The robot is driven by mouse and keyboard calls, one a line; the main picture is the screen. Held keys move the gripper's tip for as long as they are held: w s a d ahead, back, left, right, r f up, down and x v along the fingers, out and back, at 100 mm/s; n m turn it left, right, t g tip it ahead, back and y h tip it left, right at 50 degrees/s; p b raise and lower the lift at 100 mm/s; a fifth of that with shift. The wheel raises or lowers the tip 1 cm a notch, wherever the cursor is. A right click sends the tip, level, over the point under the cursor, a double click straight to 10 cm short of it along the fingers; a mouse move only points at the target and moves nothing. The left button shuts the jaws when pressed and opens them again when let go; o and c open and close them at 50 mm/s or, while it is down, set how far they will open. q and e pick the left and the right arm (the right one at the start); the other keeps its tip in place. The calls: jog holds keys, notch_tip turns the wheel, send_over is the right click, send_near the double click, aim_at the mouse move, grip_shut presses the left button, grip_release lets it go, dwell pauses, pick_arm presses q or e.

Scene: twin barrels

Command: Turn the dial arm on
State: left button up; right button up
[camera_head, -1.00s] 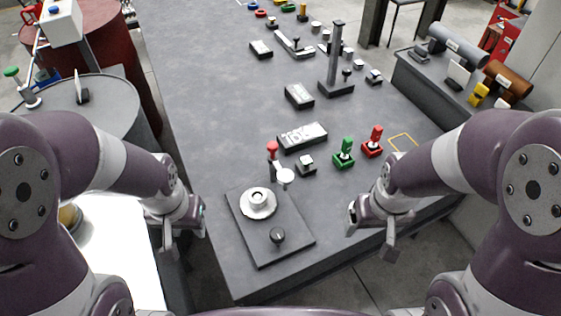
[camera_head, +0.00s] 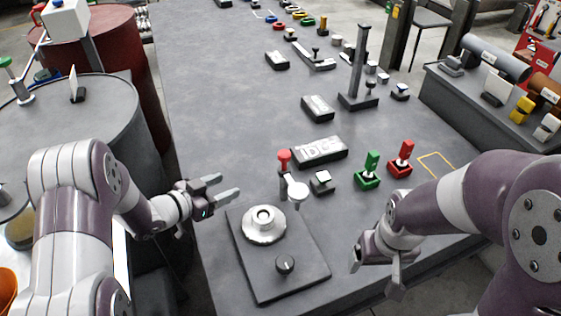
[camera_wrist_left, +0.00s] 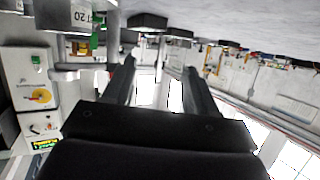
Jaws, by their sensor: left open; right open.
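A dark plate (camera_head: 303,285) near the table's front carries a round white dial (camera_head: 264,224) and a small black knob (camera_head: 285,264). Behind the dial stands a red-topped lever (camera_head: 284,162) with a pale disc (camera_head: 297,192) beside it. I cannot tell which of these parts is the dial arm. My left gripper (camera_head: 229,186) is open and empty, left of the red-topped lever and behind the dial, apart from both. Its spread fingers also show in the left wrist view (camera_wrist_left: 160,85). My right gripper (camera_head: 376,271) is open and empty, right of the plate.
A small switch block (camera_head: 321,183), a green switch (camera_head: 369,172) and a red switch (camera_head: 401,160) stand right of the lever. A labelled black box (camera_head: 319,150) and a tall post (camera_head: 361,65) are behind. A grey-topped barrel (camera_head: 75,110) stands left. The table's left middle is clear.

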aim_at(284, 153)
pick_arm(q)
jog(key=s+d+r+m+g+h, duration=0.1)
jog(key=s+d+r+m+h, duration=0.15)
jog(key=d+r+h, duration=0.35)
jog(key=x, duration=0.3)
jog(key=r+x, duration=0.1)
jog(key=x, duration=0.7)
jog(key=shift+w+r, duration=0.15)
jog(key=shift+w, duration=0.25)
grip_shut()
